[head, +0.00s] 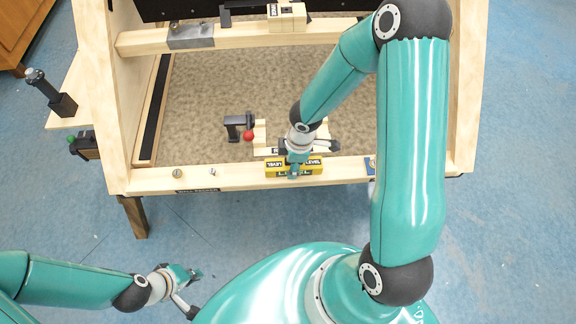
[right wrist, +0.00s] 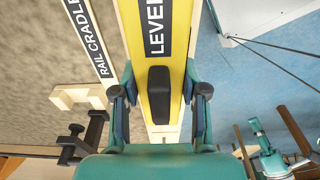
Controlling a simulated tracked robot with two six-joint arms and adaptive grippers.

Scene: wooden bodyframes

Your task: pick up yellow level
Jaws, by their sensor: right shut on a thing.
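The yellow level (head: 314,169) lies along the front wooden rail of the frame in the head view, with black lettered labels on it. My right gripper (head: 292,172) reaches down over its middle and covers part of it. In the right wrist view the level (right wrist: 180,48) runs lengthwise between the two fingers of my right gripper (right wrist: 160,92), which is shut on it. In the head view the level appears still at the rail; whether it touches the rail is hidden. My left gripper (head: 190,287) is empty, its fingers apart, low at the left in front of the frame.
The front rail (head: 226,179) carries small metal fittings (head: 177,173). Behind it stand a black bracket (head: 236,126) and a red ball knob (head: 249,135). A pale wooden cradle (right wrist: 75,96) shows beside the level. Clamps (head: 85,147) stick out at the left. The carpeted panel is mostly clear.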

